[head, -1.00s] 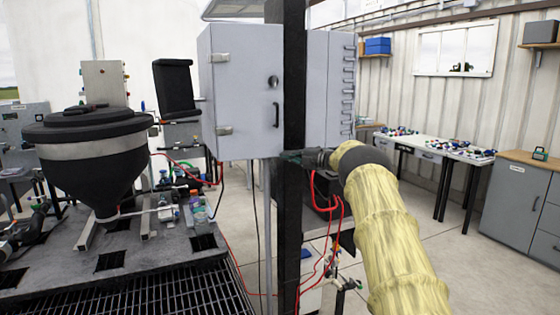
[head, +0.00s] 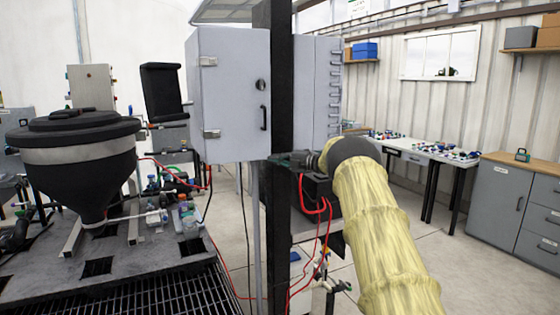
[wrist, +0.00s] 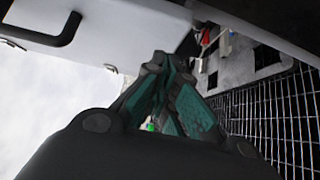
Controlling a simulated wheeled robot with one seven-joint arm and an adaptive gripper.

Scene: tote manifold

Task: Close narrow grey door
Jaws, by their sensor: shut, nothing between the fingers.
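A grey cabinet (head: 308,95) stands behind a black vertical post, which hides part of its front. Its narrow grey door (head: 232,100) has two hinges at the left, a round lock and a black upright handle (head: 263,117). I cannot tell whether the door is fully closed. My gripper (head: 276,159) is just below the cabinet's lower edge, by the post, with its tips partly hard to make out. In the wrist view, my gripper (wrist: 172,80) is shut and empty, and a pale panel (wrist: 120,32) with a black handle (wrist: 55,30) shows beyond it.
The black post (head: 282,220) rises close to my gripper. A black hopper (head: 72,150) stands on a grey platform (head: 130,265) with grating at the left. Red cables (head: 318,235) hang below the gripper. Open floor (head: 455,265) lies to the right.

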